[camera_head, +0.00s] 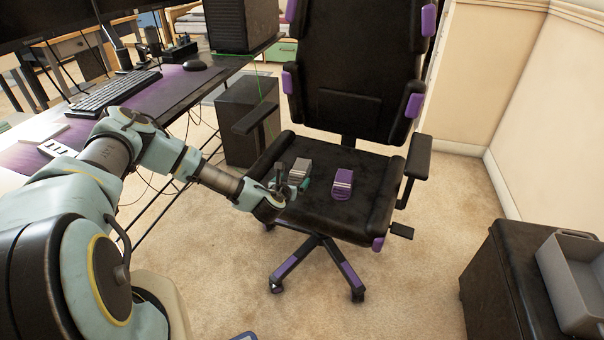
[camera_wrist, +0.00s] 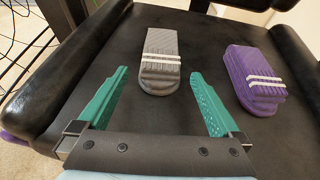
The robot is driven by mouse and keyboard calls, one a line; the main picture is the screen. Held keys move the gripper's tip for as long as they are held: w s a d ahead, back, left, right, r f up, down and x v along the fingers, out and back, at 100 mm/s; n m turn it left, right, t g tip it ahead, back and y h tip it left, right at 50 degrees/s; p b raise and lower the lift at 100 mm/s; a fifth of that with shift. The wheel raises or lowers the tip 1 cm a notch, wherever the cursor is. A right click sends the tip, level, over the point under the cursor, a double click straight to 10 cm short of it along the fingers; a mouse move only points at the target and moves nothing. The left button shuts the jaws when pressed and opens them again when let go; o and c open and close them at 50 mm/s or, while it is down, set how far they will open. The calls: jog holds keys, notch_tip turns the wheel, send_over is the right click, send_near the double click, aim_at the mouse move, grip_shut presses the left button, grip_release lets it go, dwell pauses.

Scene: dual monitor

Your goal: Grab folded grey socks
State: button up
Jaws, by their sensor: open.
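The folded grey socks (camera_wrist: 162,55), with white stripes, lie on the black seat of the office chair (camera_head: 322,210). They also show in the head view (camera_head: 300,168), just beyond my gripper (camera_head: 284,185). In the wrist view my gripper (camera_wrist: 157,98) is open, its two green fingers wide apart. The near end of the grey socks lies between and slightly ahead of the fingertips, with a gap on each side. I cannot tell the fingers' exact height above the seat. Nothing is held.
Folded purple socks (camera_wrist: 255,78) lie to the right on the same seat, also in the head view (camera_head: 342,184). The armrests (camera_head: 418,156) flank the seat. A desk (camera_head: 150,100) stands at left; a grey bin (camera_head: 575,275) sits at lower right.

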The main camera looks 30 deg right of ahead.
aim_at(297, 173)
jog(key=shift+x, duration=0.8)
jog(key=x, duration=0.4)
jog(key=shift+w+d+r+p, duration=0.15)
jog(key=shift+r+p, duration=0.15)
jog(key=shift+r, duration=0.1)
jog(key=shift+w+d+f, duration=0.25)
jog(key=shift+w+d, duration=0.1)
jog(key=shift+w, duration=0.05)
jog(key=shift+c, duration=0.2)
jog(key=c, duration=1.1)
jog(key=shift+r, duration=0.1)
